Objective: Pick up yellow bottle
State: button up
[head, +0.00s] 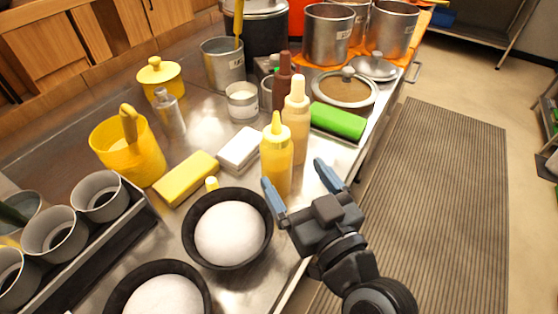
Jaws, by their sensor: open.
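The yellow bottle (277,160) stands upright near the front right edge of the steel counter in the head view. It has a yellow nozzle top. My gripper (297,180) is open, and its two blue-grey fingers point toward the bottles. The left finger overlaps the lower part of the yellow bottle in the picture. The right finger is to the right of it, past the counter edge in the picture. I cannot tell whether the left finger touches the bottle. The bottle's base is partly hidden.
A pale tan bottle (296,119) stands close behind the yellow one, with a brown bottle (282,84) behind it. A black bowl with white contents (263,197) is just left. A green block (338,121) lies right. The floor mat (440,190) is clear.

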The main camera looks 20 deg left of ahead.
aim_at(284, 163)
jog(key=p+x, duration=0.2)
jog(key=x, duration=0.5)
jog(key=shift+s+a+r, duration=0.1)
jog(key=shift+s+a, duration=0.05)
jog(key=shift+a, duration=0.05)
jog(key=c, duration=0.7)
